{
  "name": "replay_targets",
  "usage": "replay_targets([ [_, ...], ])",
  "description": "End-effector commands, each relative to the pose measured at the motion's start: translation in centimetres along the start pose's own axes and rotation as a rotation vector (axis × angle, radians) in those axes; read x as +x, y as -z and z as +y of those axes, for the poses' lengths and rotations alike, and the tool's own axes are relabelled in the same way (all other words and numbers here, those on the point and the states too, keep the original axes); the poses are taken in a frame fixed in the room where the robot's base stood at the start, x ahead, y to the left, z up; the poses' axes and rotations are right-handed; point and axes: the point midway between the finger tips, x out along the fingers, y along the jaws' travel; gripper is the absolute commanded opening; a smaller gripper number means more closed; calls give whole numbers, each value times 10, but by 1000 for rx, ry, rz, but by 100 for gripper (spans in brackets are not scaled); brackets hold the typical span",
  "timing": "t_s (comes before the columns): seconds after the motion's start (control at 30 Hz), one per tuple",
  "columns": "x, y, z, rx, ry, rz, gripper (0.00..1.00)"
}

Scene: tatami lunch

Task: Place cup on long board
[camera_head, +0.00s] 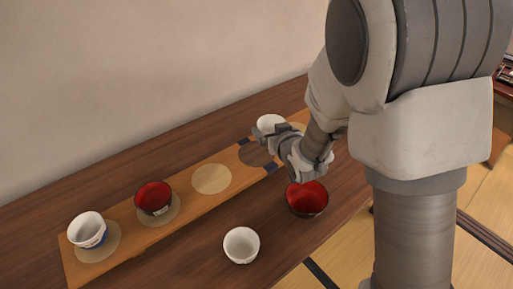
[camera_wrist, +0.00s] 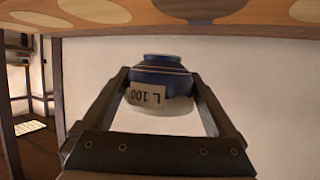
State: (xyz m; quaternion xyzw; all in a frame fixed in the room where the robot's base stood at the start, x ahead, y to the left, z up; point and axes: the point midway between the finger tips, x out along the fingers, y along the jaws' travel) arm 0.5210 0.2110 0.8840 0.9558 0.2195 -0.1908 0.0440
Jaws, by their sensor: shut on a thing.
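My gripper (camera_head: 270,130) is shut on a cup with a white inside (camera_head: 270,122), beyond the fingers. In the wrist view the held cup (camera_wrist: 162,78) shows a dark blue lower body, a white upper part and a label reading "L 100". The wrist picture looks upside down, so the cup is about upright. The long board (camera_head: 195,208) runs diagonally along the table by the wall. Its edge (camera_wrist: 260,31) is at the top of the wrist view, with a visible gap between it and the cup's foot. My gripper hides part of the board.
On the board, a white-and-blue cup (camera_head: 88,229) and a red bowl (camera_head: 153,197) stand on pale round spots. A pale spot (camera_head: 211,179) and a dark spot (camera_head: 252,155) are bare. Off the board, a white cup (camera_head: 241,245) and a red bowl (camera_head: 307,199) stand on the table.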

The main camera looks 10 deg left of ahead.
Motion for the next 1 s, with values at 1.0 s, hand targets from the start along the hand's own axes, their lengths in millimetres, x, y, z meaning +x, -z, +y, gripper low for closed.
replay_targets([
  [1.0, 44, -55, -36, 1, -1, 3, 34],
])
